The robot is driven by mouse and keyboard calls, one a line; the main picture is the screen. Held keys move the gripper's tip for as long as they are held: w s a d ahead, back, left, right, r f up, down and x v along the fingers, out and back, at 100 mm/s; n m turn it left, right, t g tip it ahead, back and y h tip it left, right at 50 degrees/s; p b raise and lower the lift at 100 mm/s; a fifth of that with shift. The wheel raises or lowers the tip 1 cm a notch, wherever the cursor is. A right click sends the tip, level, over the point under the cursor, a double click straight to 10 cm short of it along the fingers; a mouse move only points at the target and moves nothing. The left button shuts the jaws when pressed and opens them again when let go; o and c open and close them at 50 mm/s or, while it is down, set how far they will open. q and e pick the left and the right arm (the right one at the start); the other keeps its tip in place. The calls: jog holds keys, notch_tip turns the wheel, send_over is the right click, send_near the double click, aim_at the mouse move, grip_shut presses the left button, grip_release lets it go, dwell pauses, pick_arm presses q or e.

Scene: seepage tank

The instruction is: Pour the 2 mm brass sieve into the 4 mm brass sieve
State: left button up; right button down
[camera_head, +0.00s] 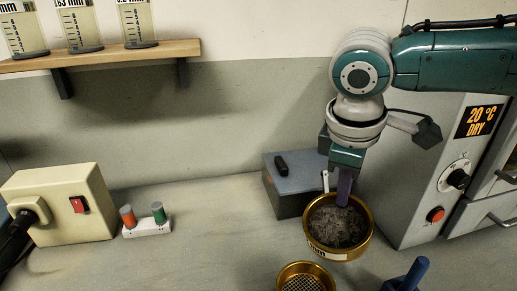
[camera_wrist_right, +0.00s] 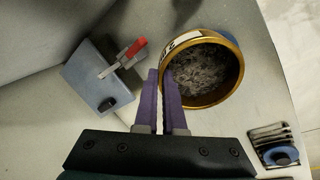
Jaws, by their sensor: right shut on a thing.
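A brass sieve (camera_head: 362,243) with grey granular material inside is in my right gripper (camera_head: 343,198), above the bench. It also shows in the right wrist view (camera_wrist_right: 236,88), where its white label seems to read 2. The purple fingers of my right gripper (camera_wrist_right: 160,75) are shut at its rim. The sieve looks about level. A second brass sieve (camera_head: 284,276) with a bare mesh stands below it at the bottom edge of the head view, partly cut off. Its label is not visible. My left gripper is not in view.
A grey-blue box (camera_head: 285,190) stands behind the held sieve; an oven-like cabinet (camera_head: 428,195) is on the right. A blue-handled tool (camera_head: 413,275) stands at the lower right. A cream switch box (camera_head: 62,205) and a small holder (camera_head: 147,228) are left. The middle bench is clear.

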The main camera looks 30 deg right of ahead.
aim_at(312, 235)
jog(key=shift+a+f+t+h+b, duration=0.3)
jog(key=shift+a+h+b, duration=0.45)
jog(key=shift+h, duration=0.25)
jog(key=shift+s+a+r+h+p, duration=0.1)
jog(key=shift+s+a+h+p, duration=0.15)
jog(key=shift+a+h, duration=0.7)
jog(key=shift+h, duration=0.45)
jog(key=a+h+b, duration=0.1)
jog(key=a+f+h+b, duration=0.1)
jog(key=shift+s+t+h, duration=0.2)
jog(key=shift+t+h, duration=0.1)
jog(key=shift+t, duration=0.1)
jog(key=shift+a+r+n+h, duration=0.15)
jog(key=shift+n+h, duration=0.15)
jog(key=shift+s+a+h, duration=0.1)
jog(key=shift+a+h, duration=0.2)
jog(key=shift+h, duration=0.2)
jog(key=shift+p, duration=0.3)
